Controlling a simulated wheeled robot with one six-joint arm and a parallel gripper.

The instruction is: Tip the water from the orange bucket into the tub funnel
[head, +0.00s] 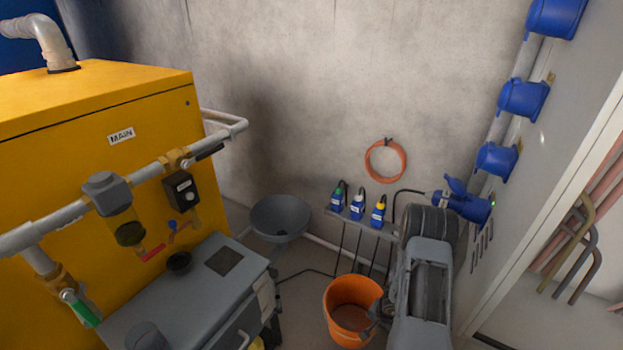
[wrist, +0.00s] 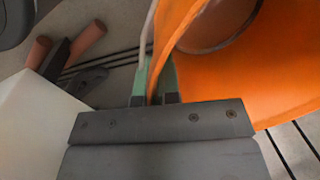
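The orange bucket (head: 347,291) is at the lower middle of the head view, looking upright, with a darker brownish surface inside that may be the water. I cannot tell whether it touches the floor. My gripper (head: 376,318) is at the bucket's right side, partly hidden by my arm. In the wrist view, the green fingertips of my gripper (wrist: 158,82) stand on both sides of the orange bucket wall (wrist: 285,65), closed on it at the rim. The tub funnel, a wide grey bowl (head: 280,219), is left of and beyond the bucket, apart from it.
A yellow cabinet marked MAIN (head: 80,160) with pipes and valves fills the left. A grey box (head: 195,295) stands before it. A grey panel with blue sockets (head: 497,160) is at right.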

